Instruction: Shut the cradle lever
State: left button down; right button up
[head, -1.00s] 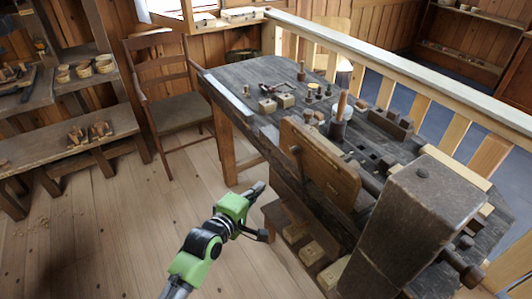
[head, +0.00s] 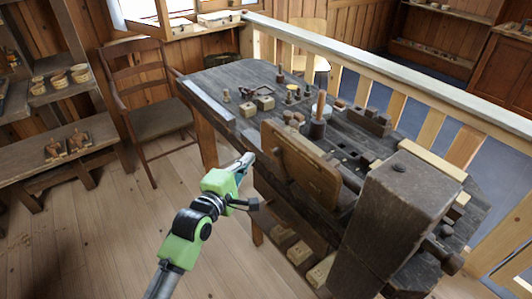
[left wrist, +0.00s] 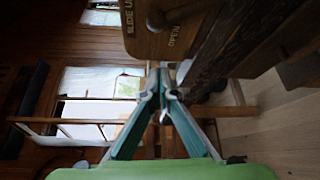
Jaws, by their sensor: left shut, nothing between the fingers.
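A brown wooden board (head: 300,168) stands against the front of the workbench (head: 225,85). In the left wrist view the board (left wrist: 140,40) bears partly cut-off lettering, including "OPEN", and a round dark wooden knob or peg (left wrist: 158,19) sticks out from it. I cannot tell for sure whether this peg is the cradle lever. My left gripper (head: 247,159) is shut and empty, just left of the board and apart from it. The fingertips also meet in the left wrist view (left wrist: 160,84). My right gripper is out of view.
A large dark timber block (head: 400,205) rises at the bench's near right end. Small wooden blocks (head: 256,105), pegs and a dark holder (head: 317,128) stand on the bench top. A chair (head: 150,110) is behind at left. The floor (head: 100,235) at left is clear.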

aim_at(282, 167)
pick_arm(q)
jog(key=x, duration=0.6)
jog(key=shift+w+d, duration=0.1)
jog(key=shift+d, duration=0.05)
jog(key=s+d+p, duration=0.1)
jog(key=s+d+r+p, duration=0.1)
jog(key=s, duration=0.1)
jog(key=shift+d, duration=0.3)
jog(key=shift+f, duration=0.1)
